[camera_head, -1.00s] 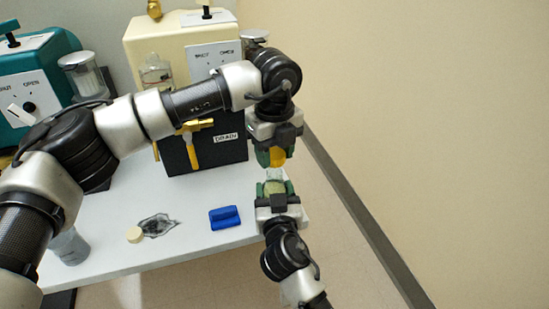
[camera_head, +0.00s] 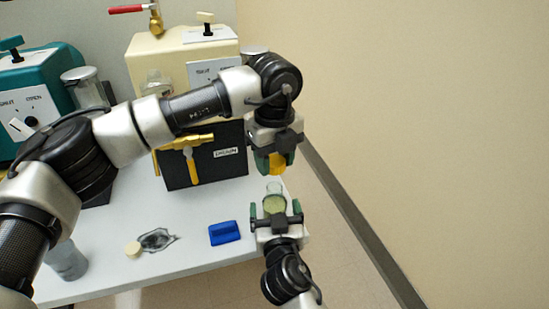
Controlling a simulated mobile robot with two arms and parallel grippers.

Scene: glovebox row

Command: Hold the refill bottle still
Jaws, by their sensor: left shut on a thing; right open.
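A small clear vessel with pale green contents (camera_head: 274,204), which looks like the refill bottle, is at the table's right edge. My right gripper (camera_head: 275,211) is open, with its green-padded fingers on either side of the vessel. Its lower part is hidden by the gripper. My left gripper (camera_head: 276,166) is above it in the picture, pointing down, shut on a yellow-orange thing (camera_head: 277,164). The fingers hide most of that thing, and I cannot tell what it is.
Behind stand a black drain box (camera_head: 220,170), a cream box (camera_head: 165,47) and a teal box (camera_head: 45,68).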

